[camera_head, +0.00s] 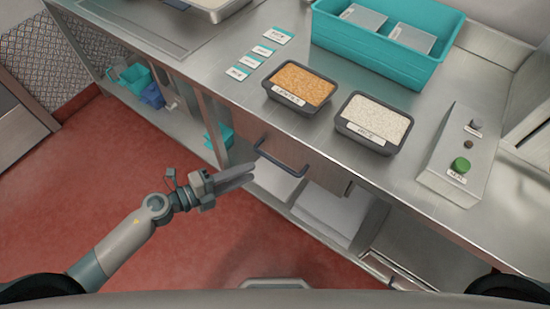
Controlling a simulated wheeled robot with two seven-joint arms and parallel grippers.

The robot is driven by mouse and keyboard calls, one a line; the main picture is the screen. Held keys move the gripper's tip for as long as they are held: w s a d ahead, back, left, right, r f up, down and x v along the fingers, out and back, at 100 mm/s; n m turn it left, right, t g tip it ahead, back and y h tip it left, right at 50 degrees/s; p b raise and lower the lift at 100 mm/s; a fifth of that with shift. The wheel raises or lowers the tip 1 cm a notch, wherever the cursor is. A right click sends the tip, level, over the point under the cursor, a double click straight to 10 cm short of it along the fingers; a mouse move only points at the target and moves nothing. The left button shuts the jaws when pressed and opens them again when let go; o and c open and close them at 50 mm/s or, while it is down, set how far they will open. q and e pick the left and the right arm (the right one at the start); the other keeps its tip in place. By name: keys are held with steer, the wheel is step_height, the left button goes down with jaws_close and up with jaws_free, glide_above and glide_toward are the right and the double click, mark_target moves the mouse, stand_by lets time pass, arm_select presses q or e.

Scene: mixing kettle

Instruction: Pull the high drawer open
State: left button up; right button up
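The high drawer's brownish front (322,168) is under the front edge of the counter and looks closed. Its dark bar handle (282,163) sticks out from the front. My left gripper (253,173) is to the left of the handle, with its fingers pointing right towards it. The two fingers look a little apart, with nothing between them. The fingertips look close to the handle but apart from it. My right gripper is out of view.
The steel counter (225,98) holds two black trays, of orange food (301,86) and white rice (373,122), a teal crate (375,55) and a control box with a green button (460,165). Shelves lie below. Red floor (90,180) is clear around my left arm.

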mark_target(275, 161)
arm_select(q)
steer(key=shift+p+x, duration=0.75)
steer(key=shift+x, duration=4.4)
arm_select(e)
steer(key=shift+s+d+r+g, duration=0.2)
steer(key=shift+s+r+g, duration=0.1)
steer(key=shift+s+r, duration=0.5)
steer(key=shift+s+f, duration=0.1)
arm_select(q)
jaws_close()
